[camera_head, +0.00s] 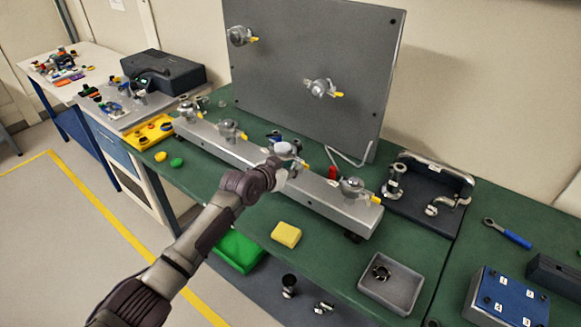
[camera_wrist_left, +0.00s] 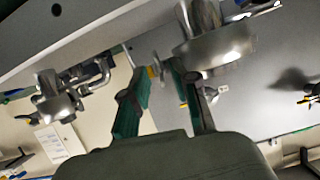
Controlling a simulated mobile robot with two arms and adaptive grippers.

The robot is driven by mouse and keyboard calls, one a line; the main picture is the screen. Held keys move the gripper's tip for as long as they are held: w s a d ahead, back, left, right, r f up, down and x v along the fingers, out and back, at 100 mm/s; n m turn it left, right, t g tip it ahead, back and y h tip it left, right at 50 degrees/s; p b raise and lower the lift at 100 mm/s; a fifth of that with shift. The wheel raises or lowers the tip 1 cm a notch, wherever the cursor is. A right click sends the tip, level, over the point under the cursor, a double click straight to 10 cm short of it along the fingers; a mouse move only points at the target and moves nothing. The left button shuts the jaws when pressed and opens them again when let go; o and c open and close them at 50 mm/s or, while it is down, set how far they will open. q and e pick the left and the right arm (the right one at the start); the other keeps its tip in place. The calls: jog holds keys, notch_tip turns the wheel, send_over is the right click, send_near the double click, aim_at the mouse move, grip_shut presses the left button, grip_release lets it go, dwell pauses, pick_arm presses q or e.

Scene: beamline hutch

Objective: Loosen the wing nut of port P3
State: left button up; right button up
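A long grey rail (camera_head: 258,158) on the green bench carries a row of metal clamped ports with yellow-tipped wing nuts. No port label is readable, so I cannot tell which is P3. My left gripper (camera_head: 282,174) is at the third port from the left (camera_head: 292,152) and partly hides it. In the left wrist view my left gripper (camera_wrist_left: 163,88) is open, its two green-padded fingers apart. A small yellow tip (camera_wrist_left: 152,72) shows between and beyond the fingers. A large metal port (camera_wrist_left: 212,48) is close by the right finger. My right gripper is out of view.
An upright grey panel (camera_head: 285,65) with two more ports stands behind. A yellow block (camera_head: 286,234), a grey tray (camera_head: 391,287) and a fittings stand (camera_head: 430,185) are on the bench.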

pick_arm(q)
jog(key=v, duration=0.8)
dwell(0.5)
